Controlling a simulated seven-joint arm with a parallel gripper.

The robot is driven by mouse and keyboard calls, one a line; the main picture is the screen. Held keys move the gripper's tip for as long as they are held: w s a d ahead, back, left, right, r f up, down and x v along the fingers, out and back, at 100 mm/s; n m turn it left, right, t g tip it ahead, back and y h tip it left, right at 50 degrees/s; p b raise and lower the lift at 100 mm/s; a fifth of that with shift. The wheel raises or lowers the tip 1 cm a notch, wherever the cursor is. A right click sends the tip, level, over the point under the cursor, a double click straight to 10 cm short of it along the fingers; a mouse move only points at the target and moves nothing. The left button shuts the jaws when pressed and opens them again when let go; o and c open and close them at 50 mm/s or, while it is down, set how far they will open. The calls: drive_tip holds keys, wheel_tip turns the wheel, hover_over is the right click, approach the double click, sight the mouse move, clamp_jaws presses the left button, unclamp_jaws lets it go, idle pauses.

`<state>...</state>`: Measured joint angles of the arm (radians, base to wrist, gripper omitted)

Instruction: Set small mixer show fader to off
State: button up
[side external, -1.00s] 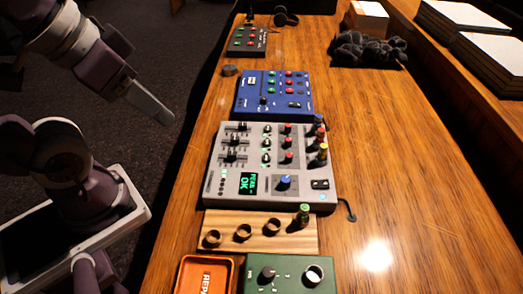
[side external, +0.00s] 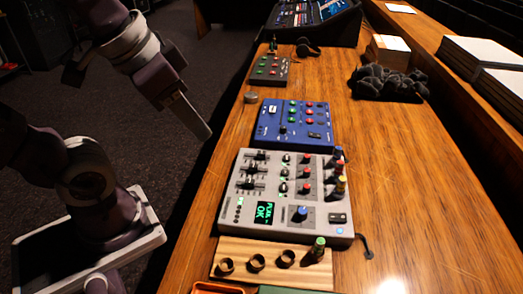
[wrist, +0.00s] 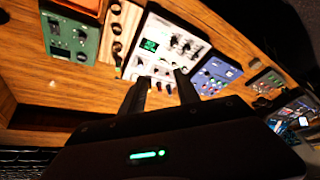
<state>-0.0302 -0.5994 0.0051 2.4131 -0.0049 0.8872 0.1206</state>
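A grey mixer (side external: 285,213) with a green-lit screen, coloured knobs and several short faders (side external: 250,178) at its left lies on the desk; it also shows in the wrist view (wrist: 147,32). A smaller blue console (side external: 270,137) with red and green buttons lies just beyond it, also in the wrist view (wrist: 224,70). No label tells me which is the small mixer, and the show fader's setting is too small to read. My gripper (side external: 206,135) hangs left of the desk edge, apart from both. In the wrist view its fingers (wrist: 160,86) are spread and empty.
A small dark button box (side external: 270,71), headphones (side external: 303,47) and a large console (side external: 312,22) are farther back. Dark crumpled cloth (side external: 388,83) lies right. The desk's right middle is clear.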

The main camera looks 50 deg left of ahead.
drive_tip(key=w+a+f+m+g, duration=0.2)
drive_tip(key=w+a, duration=0.1)
drive_tip(key=w, duration=0.7)
drive_tip(key=m+g, duration=0.3)
drive_tip(key=m, duration=0.3)
hover_over(261, 152)
drive_tip(key=f, duration=1.7)
drive_tip(key=shift+d+f, duration=0.15)
drive_tip(key=shift+d, duration=0.05)
wheel_tip(261, 152, down, 7)
drive_tip(key=shift+a, duration=0.1)
drive_tip(key=shift+f, duration=0.4)
clamp_jaws()
drive_tip(key=shift+a, duration=0.1)
